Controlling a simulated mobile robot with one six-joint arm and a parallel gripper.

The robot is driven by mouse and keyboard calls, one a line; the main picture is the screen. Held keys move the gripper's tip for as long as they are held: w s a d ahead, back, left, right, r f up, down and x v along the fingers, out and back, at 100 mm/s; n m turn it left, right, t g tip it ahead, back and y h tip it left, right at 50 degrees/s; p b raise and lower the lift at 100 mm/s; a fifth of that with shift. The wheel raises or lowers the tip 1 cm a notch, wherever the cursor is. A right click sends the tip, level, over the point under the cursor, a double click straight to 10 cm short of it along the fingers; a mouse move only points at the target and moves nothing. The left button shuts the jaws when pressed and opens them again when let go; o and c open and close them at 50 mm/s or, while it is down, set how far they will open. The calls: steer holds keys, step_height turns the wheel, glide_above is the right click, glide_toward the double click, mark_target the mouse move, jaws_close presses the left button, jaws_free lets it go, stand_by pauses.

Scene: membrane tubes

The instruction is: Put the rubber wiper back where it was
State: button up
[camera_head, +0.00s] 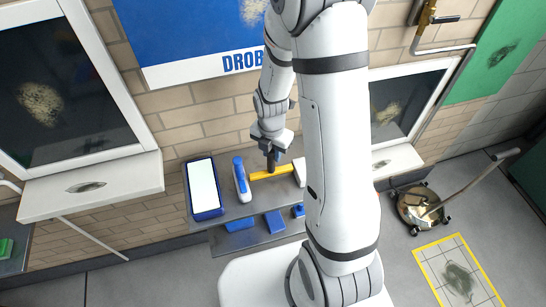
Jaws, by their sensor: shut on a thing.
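The rubber wiper (261,175) shows as a yellow bar just above the grey shelf, between a blue and white bottle and a white object. My gripper (270,160) points down at the middle of the bar, and its dark fingers are shut on the wiper. I cannot tell whether the wiper touches the shelf. Part of the shelf to the right is hidden behind my arm.
The grey shelf (232,212) holds a blue tray with a white top (204,188), the blue and white bottle (242,179) and the white object (300,170). Blue boxes (274,221) sit lower down. White-framed windows flank the shelf. A bucket (418,204) stands on the floor at right.

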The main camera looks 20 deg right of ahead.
step_height(320, 180, down, 2)
steer(key=shift+s+f+b, duration=0.1)
steer(key=shift+b, duration=0.25)
steer(key=shift+w, duration=0.2)
jaws_close()
steer(key=o, duration=1)
jaws_free()
